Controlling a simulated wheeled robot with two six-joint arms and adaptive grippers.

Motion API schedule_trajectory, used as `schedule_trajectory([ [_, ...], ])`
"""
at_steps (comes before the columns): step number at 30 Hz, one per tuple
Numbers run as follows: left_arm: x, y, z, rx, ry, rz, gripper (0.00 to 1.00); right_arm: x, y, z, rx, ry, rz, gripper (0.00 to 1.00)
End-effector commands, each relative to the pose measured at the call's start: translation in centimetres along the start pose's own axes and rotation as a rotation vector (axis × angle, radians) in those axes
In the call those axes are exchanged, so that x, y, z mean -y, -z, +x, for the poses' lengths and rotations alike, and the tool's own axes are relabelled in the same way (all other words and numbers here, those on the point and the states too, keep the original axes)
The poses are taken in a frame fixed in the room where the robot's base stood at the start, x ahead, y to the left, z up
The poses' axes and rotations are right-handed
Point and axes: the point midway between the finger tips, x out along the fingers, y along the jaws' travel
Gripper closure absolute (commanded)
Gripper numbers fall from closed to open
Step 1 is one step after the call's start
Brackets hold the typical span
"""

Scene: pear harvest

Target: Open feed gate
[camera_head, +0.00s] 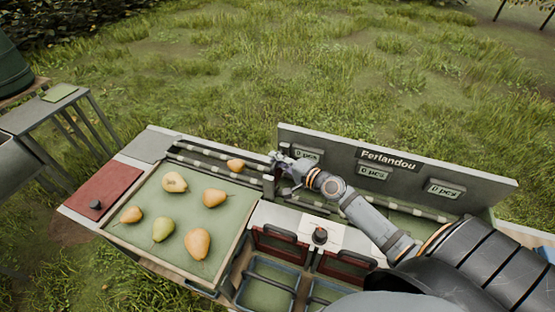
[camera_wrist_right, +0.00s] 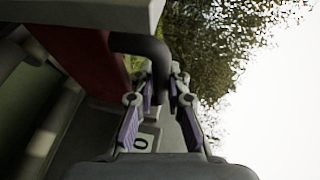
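In the right wrist view the feed gate is a red plate (camera_wrist_right: 88,50) with a dark bent handle (camera_wrist_right: 140,44). The two fingers of the right gripper (camera_wrist_right: 163,88) stand on either side of the handle's end. Whether they press on it cannot be told. The gate is mostly hidden behind the gripper in the head view. A pear (camera_head: 235,165) lies on the rollers left of the gate. My left gripper is not in view.
Several pears lie on the green tray (camera_head: 165,250). The "Ferlandou" sign panel (camera_head: 330,150) stands behind the lane with displays reading 0 pcs. Red flaps and blue-rimmed crates (camera_head: 262,268) are in front. A red board (camera_head: 105,190) with a dark knob is at left.

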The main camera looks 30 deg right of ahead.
Motion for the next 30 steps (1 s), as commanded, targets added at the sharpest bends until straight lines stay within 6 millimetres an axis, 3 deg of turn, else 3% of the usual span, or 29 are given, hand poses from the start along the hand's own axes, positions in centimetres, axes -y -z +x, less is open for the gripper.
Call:
schedule_trajectory([
  [13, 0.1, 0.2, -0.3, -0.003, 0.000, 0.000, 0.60, 0.3, 0.0, -0.1, 0.000, -0.001, 0.000, 1.00],
  [17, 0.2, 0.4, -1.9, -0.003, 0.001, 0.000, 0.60, 2.0, 0.1, -0.4, 0.000, 0.001, 0.000, 1.00],
  [24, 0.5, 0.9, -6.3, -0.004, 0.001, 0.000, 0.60, 7.1, 0.5, -1.3, -0.001, 0.004, -0.001, 1.00],
  [30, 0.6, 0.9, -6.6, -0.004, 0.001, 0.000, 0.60, 7.4, 0.5, -1.4, -0.002, 0.003, -0.001, 1.00],
])
